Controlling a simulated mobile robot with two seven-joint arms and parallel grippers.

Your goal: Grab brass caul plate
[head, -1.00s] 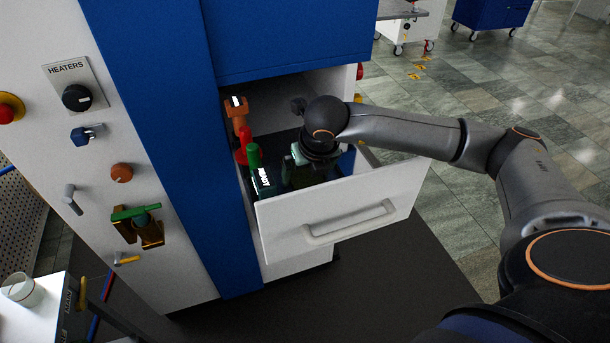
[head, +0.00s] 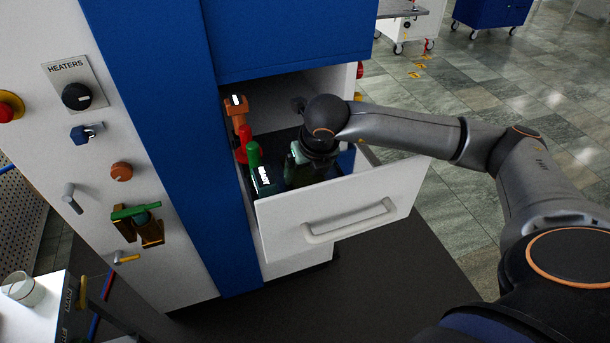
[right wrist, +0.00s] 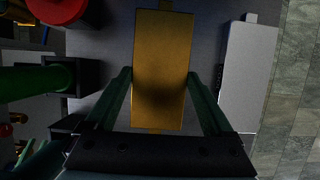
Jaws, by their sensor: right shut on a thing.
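The brass caul plate (right wrist: 162,45) is a golden rectangular block in the right wrist view, lying lengthwise between my right fingers. My right gripper (right wrist: 161,76) has one green finger against each long side of the plate and is shut on it. In the head view my right gripper (head: 303,172) reaches down into the open drawer (head: 340,205). The drawer front and my wrist hide the fingertips and the plate there. My left gripper is in neither view.
A silver-grey plate (right wrist: 248,75) lies right of the brass one. The white drawer front stands close before my wrist.

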